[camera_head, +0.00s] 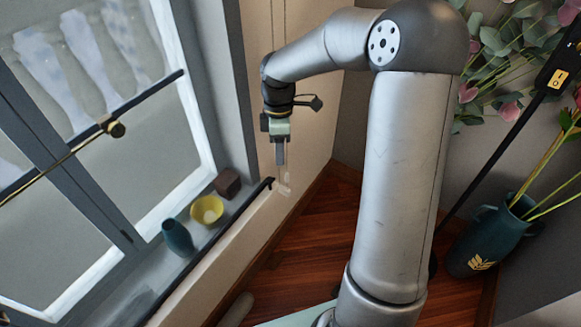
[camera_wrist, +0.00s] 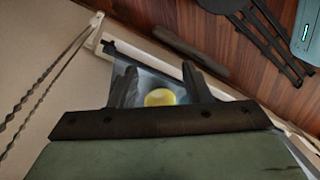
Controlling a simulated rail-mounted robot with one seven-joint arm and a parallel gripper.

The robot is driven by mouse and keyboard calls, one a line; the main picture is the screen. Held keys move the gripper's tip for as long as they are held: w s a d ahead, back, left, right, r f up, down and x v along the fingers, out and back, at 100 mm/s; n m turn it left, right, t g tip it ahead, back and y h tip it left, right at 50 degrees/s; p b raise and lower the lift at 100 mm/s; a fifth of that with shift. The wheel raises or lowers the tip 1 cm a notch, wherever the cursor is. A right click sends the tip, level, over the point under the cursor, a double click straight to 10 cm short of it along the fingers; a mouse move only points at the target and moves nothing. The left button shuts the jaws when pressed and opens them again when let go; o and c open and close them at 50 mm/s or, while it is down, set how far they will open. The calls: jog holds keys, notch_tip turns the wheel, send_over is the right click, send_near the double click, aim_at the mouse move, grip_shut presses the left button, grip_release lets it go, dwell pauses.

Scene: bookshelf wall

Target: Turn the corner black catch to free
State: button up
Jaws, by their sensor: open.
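The likeliest black catch is a dark knob-like fitting (camera_head: 115,128) on the window bar in the head view, at upper left. Its exact setting is too small to tell. A separate black rail (camera_head: 235,216) runs along the sill's front edge, with a raised end near my gripper. My gripper (camera_head: 280,163) hangs fingers down beside the wall, right of the window and above that rail end, apart from the knob. In the wrist view my gripper (camera_wrist: 160,72) shows two separated fingers with nothing held between them. The knob is not identifiable there.
On the sill stand a brown block (camera_head: 228,183), a yellow bowl (camera_head: 207,209) and a teal vase (camera_head: 178,237). The bowl (camera_wrist: 160,97) shows beyond my fingers. A blue plant vase (camera_head: 490,238) stands at right. Cords (camera_wrist: 45,80) hang by the wall.

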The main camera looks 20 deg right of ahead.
jog(key=s+r+m+h, duration=0.1)
jog(key=s+r+m, duration=0.1)
jog(key=s, duration=0.3)
jog(key=s+r+m, duration=0.3)
jog(key=s+m, duration=0.2)
jog(key=s, duration=0.1)
jog(key=shift+s+a+t+h+p, duration=0.3)
jog(key=shift+a+t+h, duration=0.05)
jog(key=shift+t+h, duration=0.05)
